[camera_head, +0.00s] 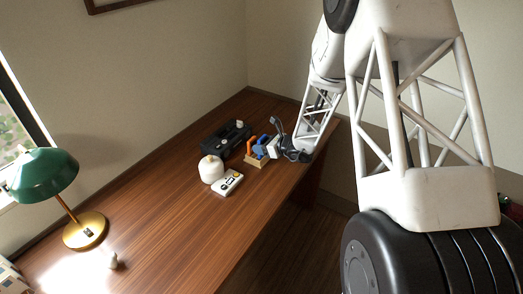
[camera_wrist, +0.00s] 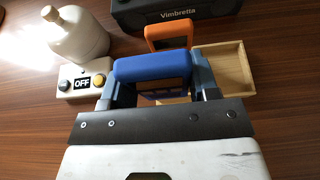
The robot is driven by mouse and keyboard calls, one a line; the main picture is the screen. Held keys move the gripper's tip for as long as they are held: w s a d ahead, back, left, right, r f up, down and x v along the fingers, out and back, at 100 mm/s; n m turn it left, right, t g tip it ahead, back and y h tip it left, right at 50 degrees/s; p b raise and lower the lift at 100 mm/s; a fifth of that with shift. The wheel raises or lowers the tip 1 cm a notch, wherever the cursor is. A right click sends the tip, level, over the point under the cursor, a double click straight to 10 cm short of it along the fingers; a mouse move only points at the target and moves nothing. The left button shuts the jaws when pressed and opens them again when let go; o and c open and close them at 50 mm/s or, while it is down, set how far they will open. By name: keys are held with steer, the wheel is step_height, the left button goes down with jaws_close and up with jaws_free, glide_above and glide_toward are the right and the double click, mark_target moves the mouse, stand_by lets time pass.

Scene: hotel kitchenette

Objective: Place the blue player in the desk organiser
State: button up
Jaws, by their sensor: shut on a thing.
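The blue player (camera_wrist: 150,68) is upright between the two fingers of my gripper (camera_wrist: 160,88), which is shut on it. In the head view the blue player (camera_head: 260,146) shows beside the orange player, at the wooden desk organiser (camera_head: 257,161). In the wrist view the organiser (camera_wrist: 249,66) shows an empty compartment to the right. A bit of pale wood shows below the blue player. I cannot tell whether the player's lower edge is inside the organiser or above it. My gripper (camera_head: 272,146) comes in from the right in the head view.
An orange player (camera_wrist: 167,37) stands just behind the blue one. A white bottle (camera_wrist: 78,35) and a box marked OFF (camera_wrist: 80,82) are to the left. A dark device marked Vimbretta (camera_wrist: 180,12) is behind. A green lamp (camera_head: 45,174) stands far left; the desk between is mostly clear.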

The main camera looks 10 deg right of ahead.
steer(key=shift+w, duration=0.9)
steer(key=shift+f, duration=0.1)
steer(key=shift+f, duration=1.75)
steer(key=shift+f, duration=0.1)
steer(key=o, duration=0.9)
steer(key=shift+o, duration=0.2)
